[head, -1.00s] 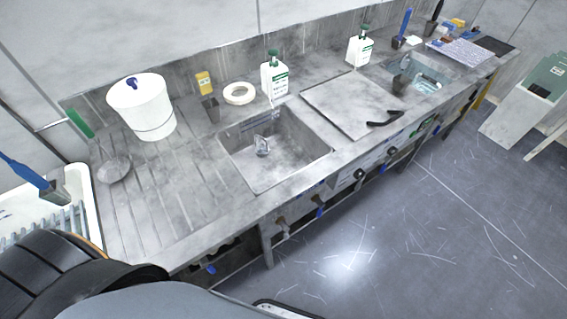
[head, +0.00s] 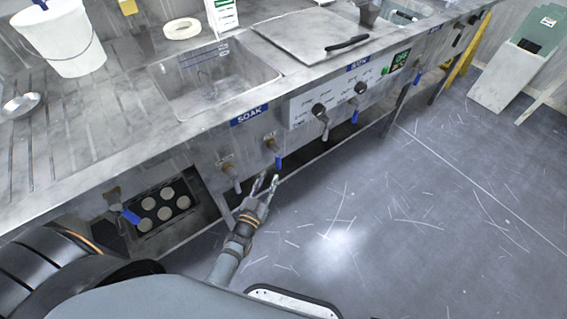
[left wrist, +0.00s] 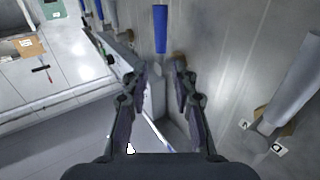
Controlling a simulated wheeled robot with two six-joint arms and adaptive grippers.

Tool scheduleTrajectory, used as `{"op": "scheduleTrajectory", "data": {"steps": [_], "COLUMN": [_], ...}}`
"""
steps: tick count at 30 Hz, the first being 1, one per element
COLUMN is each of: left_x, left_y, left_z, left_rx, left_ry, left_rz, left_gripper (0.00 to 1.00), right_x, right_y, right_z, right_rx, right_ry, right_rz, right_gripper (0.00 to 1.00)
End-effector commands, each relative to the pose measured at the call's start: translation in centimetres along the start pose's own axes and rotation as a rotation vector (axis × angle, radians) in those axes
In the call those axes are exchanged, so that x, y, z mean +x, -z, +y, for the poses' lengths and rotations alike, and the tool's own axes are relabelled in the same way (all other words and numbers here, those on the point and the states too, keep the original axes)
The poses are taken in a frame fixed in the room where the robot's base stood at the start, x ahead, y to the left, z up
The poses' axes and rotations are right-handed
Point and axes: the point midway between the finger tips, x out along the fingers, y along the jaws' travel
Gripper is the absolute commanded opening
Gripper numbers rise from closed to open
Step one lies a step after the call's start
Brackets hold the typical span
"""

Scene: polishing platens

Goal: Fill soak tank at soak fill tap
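The soak tank (head: 187,92) is a steel basin sunk in the counter, with a blue SOAK label (head: 249,115) on the front panel below it. A brassy tap with a blue lever (head: 278,161) sticks out under the label. A second tap with a grey lever (head: 235,180) is to its left. My left gripper (head: 265,182) is open and empty, just below and in front of the blue-lever tap. In the left wrist view, the open fingers (left wrist: 160,72) point toward a blue lever (left wrist: 160,30), which is just beyond the tips. My right gripper is out of view.
Another panel with knobs and a blue lever (head: 355,108) is to the right. A dark rack (head: 160,206) is underneath at the left. The floor (head: 400,230) in front is clear.

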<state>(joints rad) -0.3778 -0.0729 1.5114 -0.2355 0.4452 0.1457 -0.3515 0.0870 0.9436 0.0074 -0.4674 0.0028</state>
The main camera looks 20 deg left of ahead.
Motion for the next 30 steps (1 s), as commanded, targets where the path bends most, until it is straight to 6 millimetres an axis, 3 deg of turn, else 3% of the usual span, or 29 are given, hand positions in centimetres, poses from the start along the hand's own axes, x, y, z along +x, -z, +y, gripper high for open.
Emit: {"op": "scheduleTrajectory", "data": {"steps": [9,15,26,30], "left_x": [6.3,9.3,10.1,10.1], "left_y": [-0.1,-0.1,-0.1,-0.1], "left_z": [0.0,0.0,0.0,0.0], "left_rx": [0.001,0.000,0.000,0.000], "left_ry": [0.000,0.000,0.000,0.000], "left_rz": [0.001,-0.001,-0.003,-0.003], "left_gripper": [0.27,0.27,0.27,0.11], "right_x": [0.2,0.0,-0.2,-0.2], "right_y": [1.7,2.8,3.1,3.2], "right_z": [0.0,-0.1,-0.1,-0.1], "right_rx": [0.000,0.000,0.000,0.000], "right_ry": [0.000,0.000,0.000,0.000], "right_rz": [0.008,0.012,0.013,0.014], "right_gripper": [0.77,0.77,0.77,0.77]}}
